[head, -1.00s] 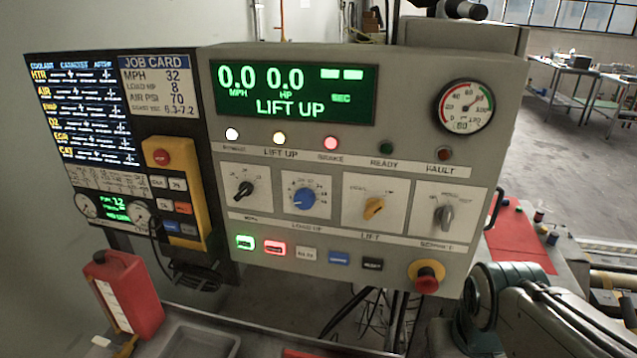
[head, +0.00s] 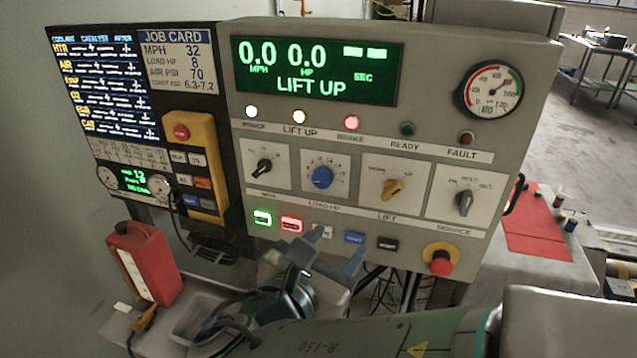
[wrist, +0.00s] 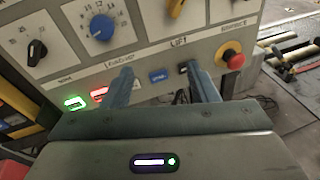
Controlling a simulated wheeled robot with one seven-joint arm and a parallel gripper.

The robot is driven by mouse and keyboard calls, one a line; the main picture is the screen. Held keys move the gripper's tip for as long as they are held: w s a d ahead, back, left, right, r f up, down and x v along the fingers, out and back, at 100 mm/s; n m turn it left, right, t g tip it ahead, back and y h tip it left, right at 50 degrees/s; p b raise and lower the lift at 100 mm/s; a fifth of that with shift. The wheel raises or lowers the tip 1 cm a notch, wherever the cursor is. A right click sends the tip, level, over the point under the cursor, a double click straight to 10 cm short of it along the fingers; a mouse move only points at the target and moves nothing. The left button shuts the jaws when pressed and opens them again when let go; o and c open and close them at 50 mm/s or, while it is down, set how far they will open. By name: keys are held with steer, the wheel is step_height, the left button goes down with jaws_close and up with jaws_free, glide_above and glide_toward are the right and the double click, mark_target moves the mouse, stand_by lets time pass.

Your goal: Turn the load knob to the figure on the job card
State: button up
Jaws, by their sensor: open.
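The load knob (head: 322,178) is a round blue dial on a white scale plate, above the LOAD HP label on the grey console. It also shows in the wrist view (wrist: 102,27) at the upper left. The job card (head: 177,60) reads MPH 32, LOAD HP 8, AIR PSI 70. The green display (head: 317,72) reads 0.0 MPH, 0.0 HP and LIFT UP. My gripper (head: 335,248) is below and slightly right of the load knob, in front of the lower button row. Its blue fingers are apart with nothing between them. The wrist view shows both fingers (wrist: 162,80).
A black knob (head: 262,167) is left of the load knob; a yellow lift knob (head: 393,188) and a grey service knob (head: 464,201) are to its right. A red emergency button (head: 440,262) sticks out at lower right. A red canister (head: 146,262) stands at lower left.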

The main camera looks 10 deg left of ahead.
mark_target(321, 182)
steer(key=s+a+r+n+t+y, duration=0.2)
steer(key=s+a+r+n+y, duration=0.15)
steer(key=a, duration=0.25)
steer(key=w, duration=0.4)
steer(key=w+d+p, duration=0.1)
steer(key=w, duration=0.9)
steer(key=shift+w+d+f+p, duration=0.15)
steer(key=shift+d+f+p, duration=0.1)
steer(key=shift+f+p, duration=0.15)
steer(key=c, duration=1)
